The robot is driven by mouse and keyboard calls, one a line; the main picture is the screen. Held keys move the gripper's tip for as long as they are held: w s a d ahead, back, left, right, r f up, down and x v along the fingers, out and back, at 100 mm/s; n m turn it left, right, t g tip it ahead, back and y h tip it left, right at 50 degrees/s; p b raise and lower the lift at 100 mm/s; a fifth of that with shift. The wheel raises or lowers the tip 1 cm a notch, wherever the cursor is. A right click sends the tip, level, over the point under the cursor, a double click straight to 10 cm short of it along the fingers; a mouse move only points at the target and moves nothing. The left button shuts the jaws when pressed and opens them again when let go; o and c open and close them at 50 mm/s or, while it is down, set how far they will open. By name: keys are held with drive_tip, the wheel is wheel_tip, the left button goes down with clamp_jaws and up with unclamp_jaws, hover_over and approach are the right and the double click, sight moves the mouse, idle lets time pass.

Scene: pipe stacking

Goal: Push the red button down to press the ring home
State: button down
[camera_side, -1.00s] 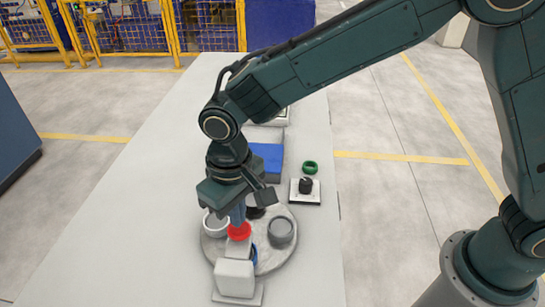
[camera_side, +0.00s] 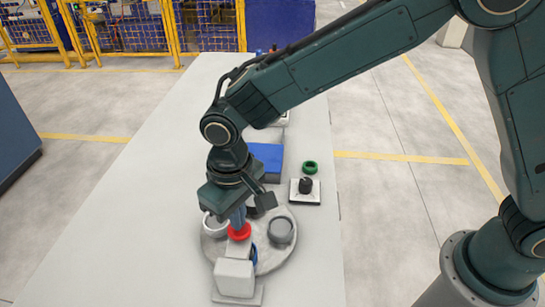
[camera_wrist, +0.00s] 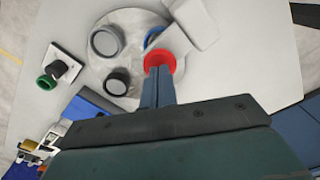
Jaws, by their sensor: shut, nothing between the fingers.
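The red button (camera_side: 239,232) sits on top of a light grey press (camera_side: 235,277) at the near end of the table. My gripper (camera_side: 239,224) is shut and empty, pointing down, with its fingertips at the red button; they look to touch it or be just above it. In the wrist view the closed fingers (camera_wrist: 159,72) overlap the red button (camera_wrist: 160,61). A blue ring (camera_wrist: 153,37) shows partly under the press head; the rest of it is hidden.
A round grey turntable (camera_side: 263,262) carries a grey cup (camera_side: 281,231), a white cup (camera_side: 215,226) and a dark cup (camera_wrist: 118,80). A green ring (camera_side: 310,167), a black knob (camera_side: 306,185) on a white plate and a blue box (camera_side: 267,158) stand behind. The left of the table is clear.

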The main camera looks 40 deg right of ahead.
drive_tip(key=shift+f, duration=1.3)
idle(1.0)
drive_tip(key=shift+r, duration=3.55)
drive_tip(key=shift+d+r, duration=0.35)
drive_tip(key=shift+d, duration=0.05)
drive_tip(key=s+d+r+m+t+y, duration=0.1)
drive_tip(key=s+d+r, duration=0.1)
drive_tip(key=d+r, duration=0.55)
drive_tip(key=s+d+r+t, duration=0.1)
drive_tip(key=s+d+r, duration=0.25)
drive_tip(key=d, duration=0.65)
drive_tip(key=s+d+r+m+t+h, duration=0.1)
drive_tip(key=s+d+m+t, duration=0.1)
drive_tip(key=s+d, duration=0.9)
drive_tip(key=shift+s+d+r+t, duration=0.15)
drive_tip(key=shift+s+d+t, duration=0.25)
drive_tip(key=shift+s+t, duration=0.55)
